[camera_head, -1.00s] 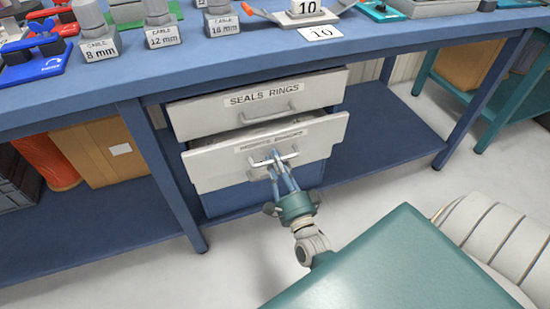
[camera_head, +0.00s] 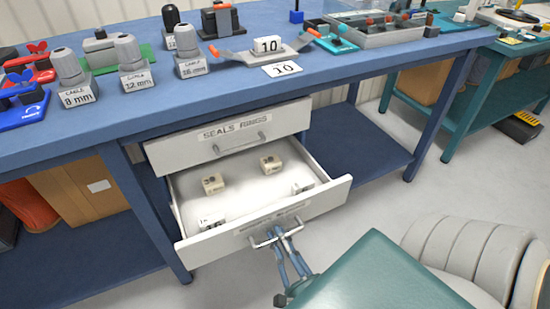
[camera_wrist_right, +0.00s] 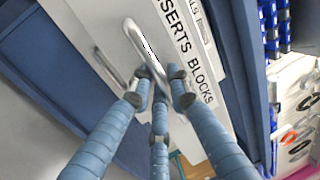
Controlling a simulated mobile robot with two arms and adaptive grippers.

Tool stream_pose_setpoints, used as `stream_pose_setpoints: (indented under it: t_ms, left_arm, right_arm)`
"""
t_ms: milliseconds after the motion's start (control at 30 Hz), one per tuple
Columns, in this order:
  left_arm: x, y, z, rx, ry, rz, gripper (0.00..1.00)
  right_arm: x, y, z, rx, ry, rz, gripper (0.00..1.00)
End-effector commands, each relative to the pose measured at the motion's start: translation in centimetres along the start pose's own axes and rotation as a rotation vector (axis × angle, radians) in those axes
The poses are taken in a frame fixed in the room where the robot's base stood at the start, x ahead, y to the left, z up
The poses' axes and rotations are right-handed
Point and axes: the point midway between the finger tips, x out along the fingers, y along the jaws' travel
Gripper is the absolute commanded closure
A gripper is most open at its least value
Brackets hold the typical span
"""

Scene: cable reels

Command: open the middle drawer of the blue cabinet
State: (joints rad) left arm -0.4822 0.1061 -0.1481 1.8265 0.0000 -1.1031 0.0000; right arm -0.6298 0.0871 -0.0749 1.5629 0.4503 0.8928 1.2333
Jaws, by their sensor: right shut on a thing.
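The drawer under the "SEALS RINGS" drawer (camera_head: 235,132) is pulled well out, with its inside showing. Its white front (camera_head: 325,205) bears a label that reads "...SERTS BLOCKS" in the right wrist view (camera_wrist_right: 188,50). Several small pale blocks, such as one at the back (camera_head: 270,163), stand on its floor. My right gripper (camera_head: 278,235) is shut on the drawer's metal handle (camera_head: 262,243); the handle also shows between the blue fingers in the right wrist view (camera_wrist_right: 140,48). The cabinet's lower part is hidden in the head view. My left gripper is out of view.
The blue workbench (camera_head: 120,112) above carries cable weights, clamps and a grey tray (camera_head: 375,35). A bench leg (camera_head: 150,205) stands left of the drawer. A grey ribbed object (camera_head: 455,255) is at the lower right. Light floor lies in front.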

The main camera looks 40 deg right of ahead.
Motion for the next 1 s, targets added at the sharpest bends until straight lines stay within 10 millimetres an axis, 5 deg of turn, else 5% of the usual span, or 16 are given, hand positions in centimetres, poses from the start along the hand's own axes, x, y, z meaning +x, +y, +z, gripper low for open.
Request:
stream_pose_setpoints:
  t_ms: [367,400,500,833,1000]
  left_arm:
    - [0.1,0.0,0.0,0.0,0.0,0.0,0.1]
    - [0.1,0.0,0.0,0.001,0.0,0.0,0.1]
    - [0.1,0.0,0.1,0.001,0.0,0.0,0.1]
    - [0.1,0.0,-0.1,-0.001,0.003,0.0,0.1]
    - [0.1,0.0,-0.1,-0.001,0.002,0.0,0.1]
  right_arm:
    - [-0.1,-0.2,-0.1,-0.001,0.001,-0.004,1.0]
    - [-0.1,-0.2,-0.1,-0.001,0.001,-0.004,0.81]
    - [-0.1,-0.2,-0.1,-0.001,0.001,-0.004,0.67]
    - [-0.6,0.0,0.0,-0.001,0.0,0.0,0.67]
    - [-3.0,0.1,0.0,-0.002,0.0,0.003,0.67]
